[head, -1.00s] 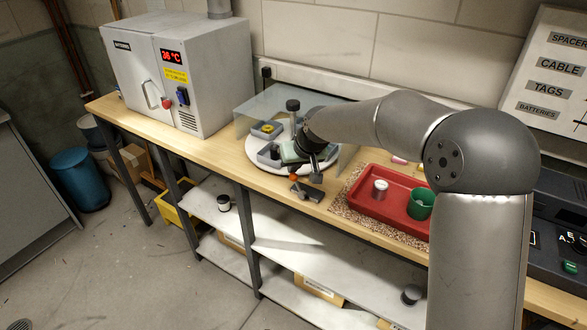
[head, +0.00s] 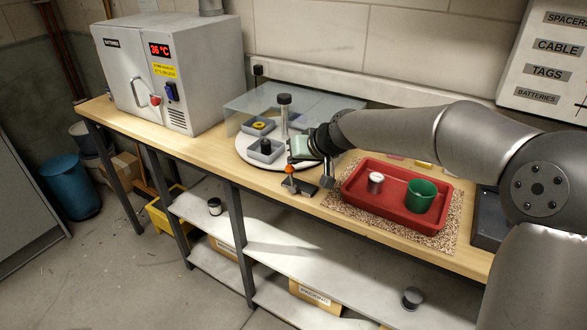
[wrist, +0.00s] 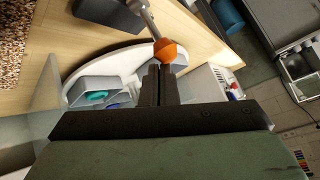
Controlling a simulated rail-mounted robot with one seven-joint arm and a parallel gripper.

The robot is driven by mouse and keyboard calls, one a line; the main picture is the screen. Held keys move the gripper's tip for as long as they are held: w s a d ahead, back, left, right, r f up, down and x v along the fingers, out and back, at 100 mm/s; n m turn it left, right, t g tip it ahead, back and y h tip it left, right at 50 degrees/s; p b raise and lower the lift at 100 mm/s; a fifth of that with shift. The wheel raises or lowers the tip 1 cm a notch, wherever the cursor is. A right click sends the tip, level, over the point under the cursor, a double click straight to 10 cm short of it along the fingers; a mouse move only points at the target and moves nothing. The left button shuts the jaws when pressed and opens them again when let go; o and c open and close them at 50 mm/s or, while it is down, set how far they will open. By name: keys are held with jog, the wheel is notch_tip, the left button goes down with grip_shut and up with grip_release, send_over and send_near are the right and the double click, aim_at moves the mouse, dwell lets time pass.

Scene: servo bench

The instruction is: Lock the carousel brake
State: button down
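The carousel (head: 246,159) is a round white disc with grey bins and a central post (head: 284,112) with a black knob. The brake is a lever with an orange knob (head: 289,169) on a dark base (head: 300,186) at the bench's front edge, beside the disc. My gripper (head: 292,159) is just above the orange knob. In the wrist view the dark fingers (wrist: 160,84) are together with nothing seen between them. The orange knob (wrist: 170,50) shows just beyond their tips; I cannot tell whether they touch. The lever's rod (wrist: 150,20) slants away from the knob.
A clear panel (head: 250,103) covers the back of the carousel. A red tray (head: 352,194) with a white-topped can (head: 375,183) and a green cup (head: 421,196) stands to the right. A grey oven (head: 205,75) stands to the left. Bare wood (head: 190,145) lies between oven and disc.

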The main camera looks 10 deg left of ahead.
jog(key=d+b, duration=0.1)
jog(key=b, duration=0.1)
jog(key=s+d+f+b, duration=0.1)
jog(key=d+b, duration=0.1)
jog(key=shift+s+d+f, duration=0.1)
jog(key=shift+s+f, duration=0.05)
jog(key=shift+s, duration=0.05)
jog(key=shift+a, duration=0.3)
